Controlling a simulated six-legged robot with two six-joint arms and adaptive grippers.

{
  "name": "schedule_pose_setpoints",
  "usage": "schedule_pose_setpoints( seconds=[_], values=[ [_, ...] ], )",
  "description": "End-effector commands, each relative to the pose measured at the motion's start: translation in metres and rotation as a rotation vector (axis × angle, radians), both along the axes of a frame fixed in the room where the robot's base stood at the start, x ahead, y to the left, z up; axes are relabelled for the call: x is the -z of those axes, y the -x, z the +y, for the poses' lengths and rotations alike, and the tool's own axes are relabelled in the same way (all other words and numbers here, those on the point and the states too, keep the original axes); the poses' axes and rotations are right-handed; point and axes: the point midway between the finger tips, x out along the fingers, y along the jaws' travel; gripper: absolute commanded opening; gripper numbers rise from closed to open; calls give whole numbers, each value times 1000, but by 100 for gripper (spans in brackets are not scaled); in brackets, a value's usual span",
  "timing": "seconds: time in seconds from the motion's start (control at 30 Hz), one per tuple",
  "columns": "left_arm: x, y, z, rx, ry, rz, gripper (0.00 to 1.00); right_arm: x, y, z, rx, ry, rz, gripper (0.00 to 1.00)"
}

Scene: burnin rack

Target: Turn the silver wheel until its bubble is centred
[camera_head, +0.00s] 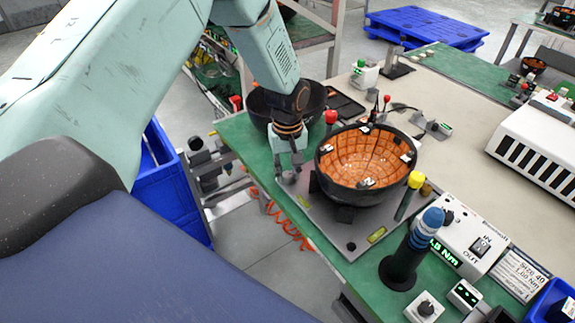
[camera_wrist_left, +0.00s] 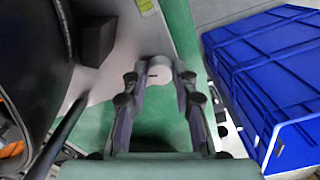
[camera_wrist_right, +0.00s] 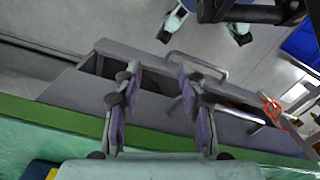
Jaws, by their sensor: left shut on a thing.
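The silver wheel (camera_head: 289,178) is at the left corner of the grey plate (camera_head: 330,226) that carries the bowl fixture. My left gripper (camera_head: 287,168) reaches down over it, shut on it. In the left wrist view the wheel (camera_wrist_left: 159,74) shows as a pale round knob between the fingertips. A yellow-green bubble vial (camera_head: 376,235) lies at the plate's front edge, and another vial (camera_head: 304,201) lies near the wheel. The bubbles are too small to read. My right gripper (camera_wrist_right: 160,75) is open and empty in its own wrist view.
A black bowl with an orange lining (camera_head: 368,158) stands close to the right of my left gripper. A dark bowl (camera_head: 268,104) is behind it. A blue-topped tool (camera_head: 432,218) stands at the front. A blue crate (camera_wrist_left: 275,75) is beside the green table edge.

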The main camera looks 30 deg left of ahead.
Motion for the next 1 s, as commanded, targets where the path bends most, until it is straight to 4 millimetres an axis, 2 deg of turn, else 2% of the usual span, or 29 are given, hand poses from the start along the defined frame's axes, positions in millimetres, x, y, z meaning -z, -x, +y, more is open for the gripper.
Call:
schedule_pose_setpoints(
  seconds=[0.4, 1.0],
  values=[
    [1, 2, 0, 394, 1, 6, 0, -18, 0, 0, 0, 0, 0, 40],
    [2, 3, 0, 961, 2, 6, 0, -24, 0, 0, 0, 0, 0, 40]
  ],
)
